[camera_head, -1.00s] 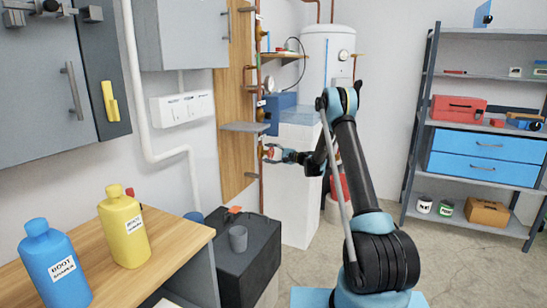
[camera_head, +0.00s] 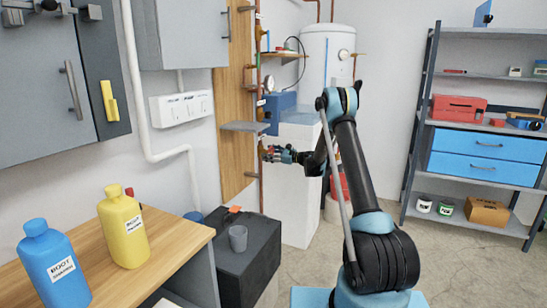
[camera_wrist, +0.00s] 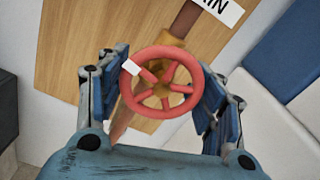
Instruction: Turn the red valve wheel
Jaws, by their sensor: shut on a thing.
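The red valve wheel (camera_wrist: 158,50) is a spoked ring with a white mark on its upper left rim, in the middle of the wrist view. It sits on a brass-coloured fitting on a brown pipe (camera_wrist: 187,18). My gripper (camera_wrist: 161,85) is shut on the wheel, with one dark blue finger pad on each side of the rim. In the head view my gripper (camera_head: 272,154) is at the pipe by the wooden board; the wheel is mostly hidden there by the fingers.
The wooden board (camera_wrist: 75,50) lies behind the wheel. A label plate (camera_wrist: 222,8) is just above. A grey shelf (camera_head: 246,126) juts out above my gripper. A white block (camera_head: 300,190) stands right behind it, and a black box with a grey cup (camera_head: 238,238) is below.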

